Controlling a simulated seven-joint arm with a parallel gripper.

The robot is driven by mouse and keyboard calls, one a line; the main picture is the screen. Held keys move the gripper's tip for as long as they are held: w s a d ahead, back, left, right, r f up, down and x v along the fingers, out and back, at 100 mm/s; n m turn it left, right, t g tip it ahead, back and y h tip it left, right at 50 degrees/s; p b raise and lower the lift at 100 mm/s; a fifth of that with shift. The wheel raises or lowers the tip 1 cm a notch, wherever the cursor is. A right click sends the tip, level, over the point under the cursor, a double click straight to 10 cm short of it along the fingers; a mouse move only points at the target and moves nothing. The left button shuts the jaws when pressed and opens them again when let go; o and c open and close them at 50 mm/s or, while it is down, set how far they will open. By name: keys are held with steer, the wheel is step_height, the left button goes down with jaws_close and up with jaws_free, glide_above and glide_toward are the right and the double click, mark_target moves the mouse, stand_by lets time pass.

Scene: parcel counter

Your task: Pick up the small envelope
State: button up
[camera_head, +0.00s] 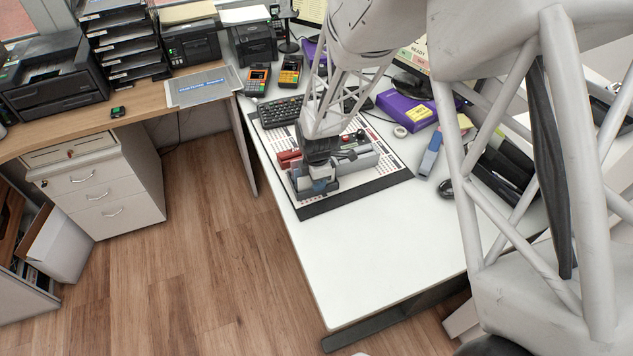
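My gripper (317,184) points down low over the dark-edged mat (378,180) on the white counter. Its fingertips are small and partly hidden, so I cannot tell whether they are open or hold anything. Small red, grey and whitish items lie close around it, including a grey box-like organizer (357,160) just right of it. I cannot make out the small envelope with certainty; my gripper and arm cover part of this area.
A black keyboard (279,112) lies behind the mat. A purple box (405,109), a blue-grey stapler-like item (430,156) and a dark mouse (445,188) are to the right. Card terminals (257,80) stand at the back. The counter's front part (375,255) is clear.

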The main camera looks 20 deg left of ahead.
stand_by(0.6)
jaws_close()
